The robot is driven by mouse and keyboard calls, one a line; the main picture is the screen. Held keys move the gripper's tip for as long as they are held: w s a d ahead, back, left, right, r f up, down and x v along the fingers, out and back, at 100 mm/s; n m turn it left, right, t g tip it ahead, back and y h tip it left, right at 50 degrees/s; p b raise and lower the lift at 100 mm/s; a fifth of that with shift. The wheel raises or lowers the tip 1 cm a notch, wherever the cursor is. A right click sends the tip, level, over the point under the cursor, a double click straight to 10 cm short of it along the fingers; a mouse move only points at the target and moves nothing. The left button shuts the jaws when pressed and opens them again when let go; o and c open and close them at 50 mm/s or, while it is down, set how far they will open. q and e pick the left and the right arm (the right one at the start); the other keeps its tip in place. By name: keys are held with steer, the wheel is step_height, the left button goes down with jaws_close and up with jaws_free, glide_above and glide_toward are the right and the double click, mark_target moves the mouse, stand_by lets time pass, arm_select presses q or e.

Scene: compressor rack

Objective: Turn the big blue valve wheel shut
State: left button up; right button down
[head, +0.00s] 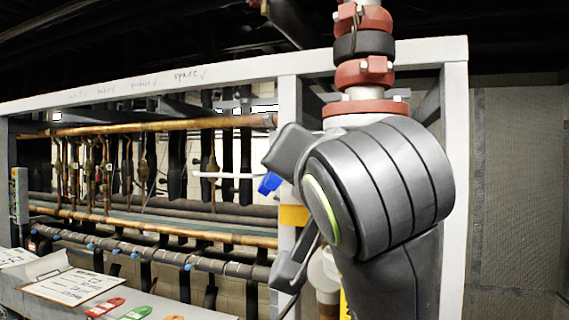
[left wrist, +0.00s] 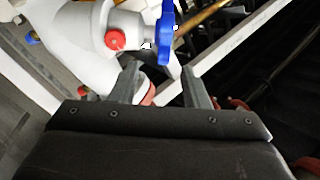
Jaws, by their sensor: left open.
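The blue valve wheel (left wrist: 166,32) shows nearly edge-on in the left wrist view, on a white valve body (left wrist: 88,30) with a red cap. It appears just beyond my left gripper's fingertips, with no visible grip on it. My left gripper (left wrist: 160,72) is open and empty. In the head view my left gripper (head: 280,215) points left, with its large grey wrist covering much of the right half. A small blue part (head: 270,183) shows by its upper finger; I cannot tell if it is the same wheel. My right gripper is not in view.
A white rack frame (head: 220,73) with copper pipes (head: 165,126) stands behind. A red flanged pipe (head: 362,75) rises above my wrist. A clipboard (head: 73,286) and colored tags (head: 105,307) lie at lower left. A mesh panel (head: 518,190) is at right.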

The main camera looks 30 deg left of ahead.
arm_select(q)
steer(key=p+x, duration=0.2)
steer(key=x, duration=0.3)
steer(key=p+x, duration=0.3)
steer(key=x, duration=0.3)
steer(key=r+p+x, duration=0.1)
steer(key=p+x, duration=0.1)
steer(key=x, duration=0.3)
steer(key=shift+a, duration=0.3)
steer(key=shift+w, duration=0.1)
